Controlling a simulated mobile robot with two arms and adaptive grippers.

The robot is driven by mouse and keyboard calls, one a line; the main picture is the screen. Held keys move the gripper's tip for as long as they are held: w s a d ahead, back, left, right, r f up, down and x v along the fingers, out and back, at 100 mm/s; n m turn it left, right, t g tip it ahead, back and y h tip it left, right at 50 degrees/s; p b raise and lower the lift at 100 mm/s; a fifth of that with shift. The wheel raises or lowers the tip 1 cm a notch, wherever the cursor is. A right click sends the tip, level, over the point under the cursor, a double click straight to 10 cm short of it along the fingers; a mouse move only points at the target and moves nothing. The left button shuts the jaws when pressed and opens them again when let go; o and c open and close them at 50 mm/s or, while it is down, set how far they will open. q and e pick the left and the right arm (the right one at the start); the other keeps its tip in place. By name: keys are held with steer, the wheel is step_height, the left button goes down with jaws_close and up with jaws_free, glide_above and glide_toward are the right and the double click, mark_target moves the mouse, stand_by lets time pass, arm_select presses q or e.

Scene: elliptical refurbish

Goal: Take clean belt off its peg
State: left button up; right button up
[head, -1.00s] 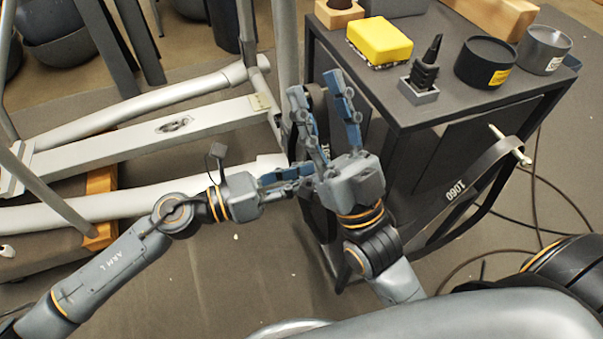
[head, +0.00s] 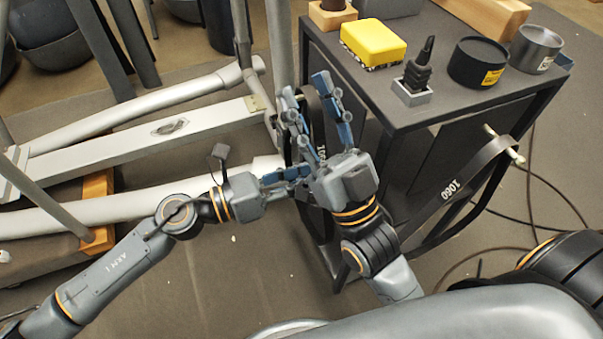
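A black belt (head: 450,190) marked 1060 hangs from a pale peg (head: 489,129) on the right side of the dark cart. A second dark belt (head: 322,154) with partly visible white digits hangs at the cart's left side. Which one is the clean belt, I cannot tell. My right gripper (head: 305,88) points up beside the cart, its two blue-grey fingers apart on either side of the second belt's upper part. Whether they touch it is unclear. My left gripper (head: 290,172) reaches in from the left, just below those fingers. Its fingertips are partly hidden behind my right gripper.
On the cart top (head: 400,115) stand a yellow box (head: 373,42), a black tool in a grey holder (head: 415,75), a black cup (head: 478,62) and a grey cup (head: 536,48). A grey machine frame (head: 140,132) fills the left. Cables lie on the floor at right.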

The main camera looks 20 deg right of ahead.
arm_select(q)
steer(key=shift+d, duration=0.35)
arm_select(e)
steer(key=shift+w+f+g, duration=0.25)
steer(key=shift+w+g, duration=0.05)
arm_select(q)
steer(key=shift+d, duration=0.2)
arm_select(e)
steer(key=shift+w+a+f+h, duration=0.1)
steer(key=shift+w+f+h, duration=0.1)
steer(key=shift+h, duration=0.2)
arm_select(q)
steer(key=shift+d, duration=0.3)
arm_select(e)
steer(key=shift+w+f+g, duration=0.2)
steer(key=shift+f+g, duration=0.05)
steer(key=shift+g, duration=0.05)
arm_select(q)
steer(key=shift+d+p, duration=0.25)
steer(key=shift+p, duration=0.05)
arm_select(e)
steer(key=shift+w+f, duration=0.2)
steer(key=shift+f, duration=0.05)
steer(key=shift+f+g, duration=0.15)
steer(key=shift+g, duration=0.15)
arm_select(q)
jaws_close()
arm_select(e)
steer(key=shift+r, duration=0.25)
